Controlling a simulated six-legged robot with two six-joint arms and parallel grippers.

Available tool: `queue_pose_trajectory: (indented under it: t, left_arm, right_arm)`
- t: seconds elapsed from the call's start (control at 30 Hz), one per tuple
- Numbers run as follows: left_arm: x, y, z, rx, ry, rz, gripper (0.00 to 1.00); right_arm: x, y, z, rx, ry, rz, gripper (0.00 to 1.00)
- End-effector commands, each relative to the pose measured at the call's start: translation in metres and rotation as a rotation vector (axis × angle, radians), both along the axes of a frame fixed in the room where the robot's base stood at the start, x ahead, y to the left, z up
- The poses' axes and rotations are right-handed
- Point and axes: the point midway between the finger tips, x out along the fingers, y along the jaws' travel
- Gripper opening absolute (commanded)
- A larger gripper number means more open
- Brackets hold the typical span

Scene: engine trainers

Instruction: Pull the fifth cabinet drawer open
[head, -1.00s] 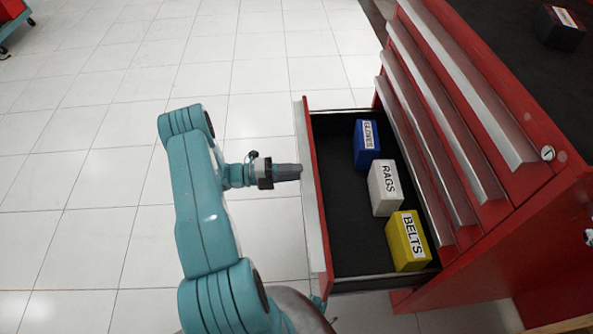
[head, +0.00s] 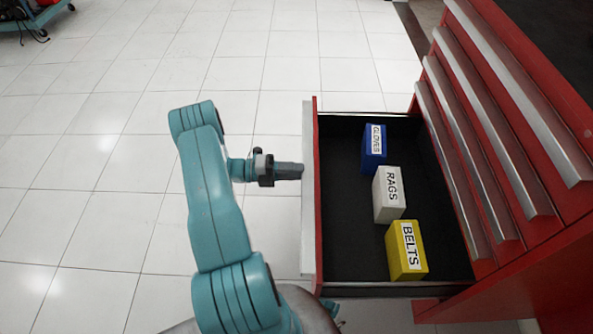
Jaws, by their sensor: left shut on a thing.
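The open drawer (head: 345,230) of the red cabinet (head: 555,262) sticks out to the left, low down below several shut drawers. It has a black floor, a red front and a long silver handle (head: 307,225). My left gripper (head: 300,172) is shut on the handle, at the upper middle of the drawer front. Its fingertips are partly hidden at the handle's edge. Inside the drawer stand a blue GLOVES box (head: 373,150), a white RAGS box (head: 388,195) and a yellow BELTS box (head: 405,252). My right gripper is not in view.
Several shut drawers with silver handles (head: 525,95) rise at the right. Pale tiled floor (head: 90,200) is clear to the left of the drawer. A teal and red wheeled cart (head: 45,12) stands at the far top left, with dark cables beside it.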

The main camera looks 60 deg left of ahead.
Motion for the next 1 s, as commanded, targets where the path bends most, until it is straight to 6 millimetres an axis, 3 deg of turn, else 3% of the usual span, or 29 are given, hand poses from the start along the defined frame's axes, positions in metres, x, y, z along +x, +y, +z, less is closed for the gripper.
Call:
queue_pose_trajectory:
  t: [0.3,0.33,0.4,0.77,0.87,1.0]
  left_arm:
    - [-0.002,-0.002,-0.005,0.001,0.009,-0.004,0.00]
    - [-0.002,-0.001,-0.005,0.001,0.009,-0.004,0.28]
    - [-0.003,-0.001,-0.005,0.001,0.009,-0.004,0.47]
    - [-0.008,0.003,-0.002,0.001,0.005,0.000,0.47]
    - [-0.020,0.010,-0.002,0.003,0.006,0.002,0.47]
    - [-0.051,0.026,-0.002,0.004,0.007,0.003,0.47]
  right_arm:
    - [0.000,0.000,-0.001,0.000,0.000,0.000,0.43]
    - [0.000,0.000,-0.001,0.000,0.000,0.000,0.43]
    - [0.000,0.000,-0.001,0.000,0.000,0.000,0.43]
    - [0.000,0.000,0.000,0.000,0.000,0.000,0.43]
    - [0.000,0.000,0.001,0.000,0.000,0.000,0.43]
    - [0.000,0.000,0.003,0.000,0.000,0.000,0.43]
